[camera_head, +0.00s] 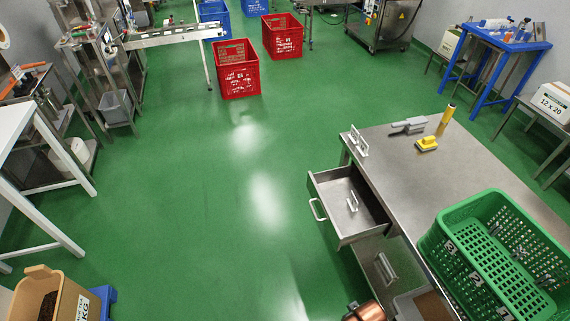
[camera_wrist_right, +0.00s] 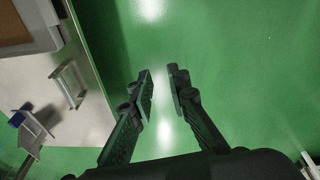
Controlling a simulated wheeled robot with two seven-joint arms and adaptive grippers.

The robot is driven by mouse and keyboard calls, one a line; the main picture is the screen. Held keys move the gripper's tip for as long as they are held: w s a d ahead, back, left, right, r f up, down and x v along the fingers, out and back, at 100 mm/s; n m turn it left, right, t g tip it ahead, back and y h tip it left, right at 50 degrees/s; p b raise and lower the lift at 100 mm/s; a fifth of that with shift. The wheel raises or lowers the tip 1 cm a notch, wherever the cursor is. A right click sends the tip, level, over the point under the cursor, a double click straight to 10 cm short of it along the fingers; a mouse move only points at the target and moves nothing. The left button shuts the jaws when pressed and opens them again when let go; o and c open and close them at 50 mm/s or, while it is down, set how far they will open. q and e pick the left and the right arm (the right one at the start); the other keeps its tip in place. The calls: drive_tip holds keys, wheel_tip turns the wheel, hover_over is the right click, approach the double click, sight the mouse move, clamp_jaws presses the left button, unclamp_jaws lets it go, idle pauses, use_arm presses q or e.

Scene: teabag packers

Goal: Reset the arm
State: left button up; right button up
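My right gripper (camera_wrist_right: 163,90) shows in the right wrist view. Its two black fingers stand apart with a gap between the tips, and nothing is between them. Green floor (camera_wrist_right: 230,60) lies beyond the fingertips. Neither gripper shows in the head view, and my left gripper is in no view.
A steel table (camera_head: 465,172) at right has an open drawer (camera_head: 350,238) and carries a green crate (camera_head: 436,243), a yellow-handled tool (camera_head: 427,143) and a yellow cylinder (camera_head: 446,119). Red crates (camera_head: 239,84) stand farther back. The middle floor is clear. A steel surface (camera_wrist_right: 62,120) lies left in the wrist view.

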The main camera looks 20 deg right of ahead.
drive_tip(key=s+f+p, duration=0.1)
drive_tip(key=s+f, duration=0.2)
drive_tip(key=f, duration=0.4)
drive_tip(key=s+a+f+g+p, duration=0.1)
drive_tip(key=s+f, duration=0.1)
drive_tip(key=f, duration=0.5)
drive_tip(key=s+f+p, duration=0.1)
drive_tip(key=s+f, duration=0.2)
drive_tip(key=f, duration=0.4)
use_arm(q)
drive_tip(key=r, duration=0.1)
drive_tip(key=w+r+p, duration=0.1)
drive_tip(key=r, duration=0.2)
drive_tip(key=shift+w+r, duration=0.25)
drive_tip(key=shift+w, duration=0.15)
use_arm(e)
drive_tip(key=s+f, duration=0.4)
drive_tip(key=s, duration=0.4)
drive_tip(key=s+f+n, duration=0.1)
drive_tip(key=s+f, duration=0.4)
drive_tip(key=s, duration=0.3)
drive_tip(key=shift+f+g+y, duration=0.25)
drive_tip(key=shift+g+y, duration=0.05)
drive_tip(key=shift+g, duration=0.1)
